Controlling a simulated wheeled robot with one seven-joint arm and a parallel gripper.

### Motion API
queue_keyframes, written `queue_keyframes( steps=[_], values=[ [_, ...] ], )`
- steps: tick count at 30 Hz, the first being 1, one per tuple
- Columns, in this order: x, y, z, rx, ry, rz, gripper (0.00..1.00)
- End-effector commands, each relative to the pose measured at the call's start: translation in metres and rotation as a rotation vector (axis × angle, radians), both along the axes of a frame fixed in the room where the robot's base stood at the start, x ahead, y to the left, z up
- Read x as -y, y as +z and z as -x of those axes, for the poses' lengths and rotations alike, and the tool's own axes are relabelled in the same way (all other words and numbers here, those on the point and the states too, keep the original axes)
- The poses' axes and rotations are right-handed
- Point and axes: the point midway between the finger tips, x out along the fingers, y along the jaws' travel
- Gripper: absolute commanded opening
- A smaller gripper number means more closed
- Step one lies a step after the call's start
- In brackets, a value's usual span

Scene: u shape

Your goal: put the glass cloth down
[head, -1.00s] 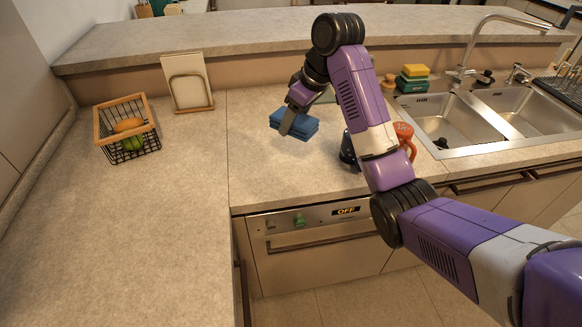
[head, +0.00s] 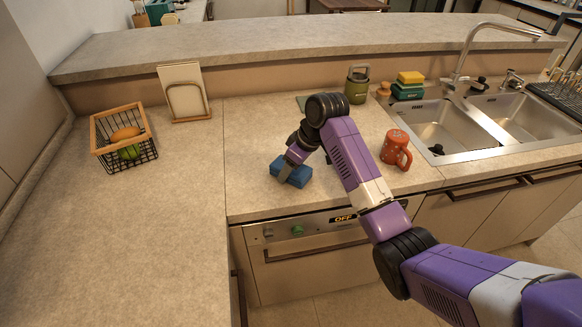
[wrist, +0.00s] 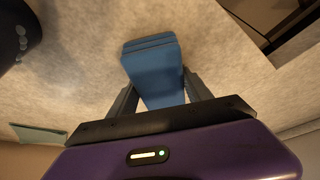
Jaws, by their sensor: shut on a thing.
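The glass cloth is a folded blue cloth (head: 296,174) at the counter above the oven, near its front edge. It also shows in the wrist view (wrist: 152,65), between the two fingers. My gripper (head: 287,172) is shut on the cloth from above. The cloth appears at or very near the counter top; whether it touches is hard to tell. In the wrist view my gripper (wrist: 158,95) has a finger on each side of the cloth, whose far end sticks out past the fingertips.
An orange-red mug (head: 395,149) stands to the right, before the sink (head: 440,125). A green canister (head: 357,86) stands behind my arm. A wire basket with fruit (head: 140,155) and a board in a holder (head: 186,95) stand left. The counter left of the cloth is clear.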

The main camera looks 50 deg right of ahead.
Motion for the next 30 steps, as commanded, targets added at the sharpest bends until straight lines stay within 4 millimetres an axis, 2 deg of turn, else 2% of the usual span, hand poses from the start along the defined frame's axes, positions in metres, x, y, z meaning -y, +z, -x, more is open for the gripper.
queue_keyframes(
  steps=[6, 16, 17, 20, 30],
  values=[
    [0.0, 0.0, 0.0, 0.0, 0.0, 0.001, 0.25],
    [0.0, -0.011, 0.0, -0.002, -0.001, 0.0, 0.25],
    [0.0, -0.011, 0.0, -0.003, -0.001, 0.0, 0.62],
    [-0.001, -0.012, 0.001, -0.005, -0.001, 0.0, 0.8],
    [-0.005, -0.016, 0.002, -0.013, 0.008, -0.005, 0.8]
  ],
)
